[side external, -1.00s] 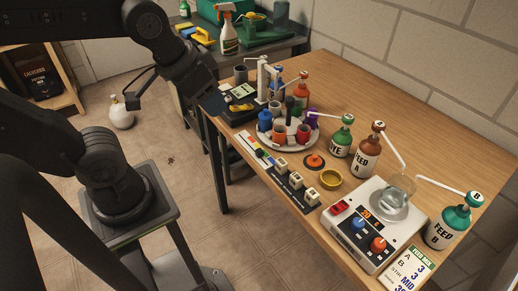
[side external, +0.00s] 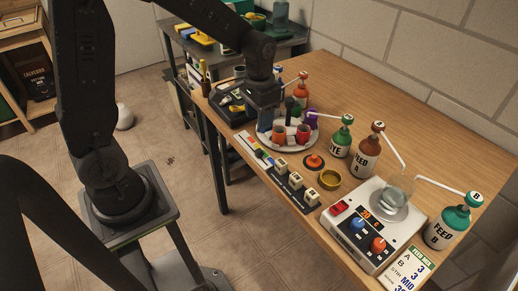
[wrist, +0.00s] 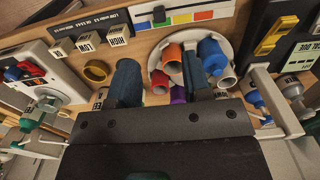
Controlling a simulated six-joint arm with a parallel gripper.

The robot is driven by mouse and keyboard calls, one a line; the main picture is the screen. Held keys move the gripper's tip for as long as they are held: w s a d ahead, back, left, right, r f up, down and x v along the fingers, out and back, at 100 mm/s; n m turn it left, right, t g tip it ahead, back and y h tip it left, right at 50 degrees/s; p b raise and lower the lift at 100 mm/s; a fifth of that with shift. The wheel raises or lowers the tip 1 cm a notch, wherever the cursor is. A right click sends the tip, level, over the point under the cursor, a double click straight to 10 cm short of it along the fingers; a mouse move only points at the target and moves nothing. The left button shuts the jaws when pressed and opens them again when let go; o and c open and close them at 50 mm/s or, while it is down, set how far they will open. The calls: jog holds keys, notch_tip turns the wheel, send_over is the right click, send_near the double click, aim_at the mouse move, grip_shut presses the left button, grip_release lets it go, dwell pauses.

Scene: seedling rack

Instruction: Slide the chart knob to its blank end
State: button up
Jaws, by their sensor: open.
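The colour chart is a white strip (side external: 244,139) with coloured cells at the table's front edge in the side view. In the wrist view the chart (wrist: 225,7) lies at the top centre, with green, yellow, red and blue cells. Its plain white part is at the right there.
The white carousel (wrist: 217,33) holds several coloured cups and bottles close to the fingers. Labelled blocks (side external: 296,180) line the front edge beside the chart.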

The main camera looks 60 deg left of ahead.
aim_at(259, 150)
notch_tip(259, 150, down, 12)
jog(key=shift+r, duration=0.1)
jog(key=shift+c, duration=0.4)
grip_shut()
jog(key=shift+a, duration=0.1)
dwell(0.3)
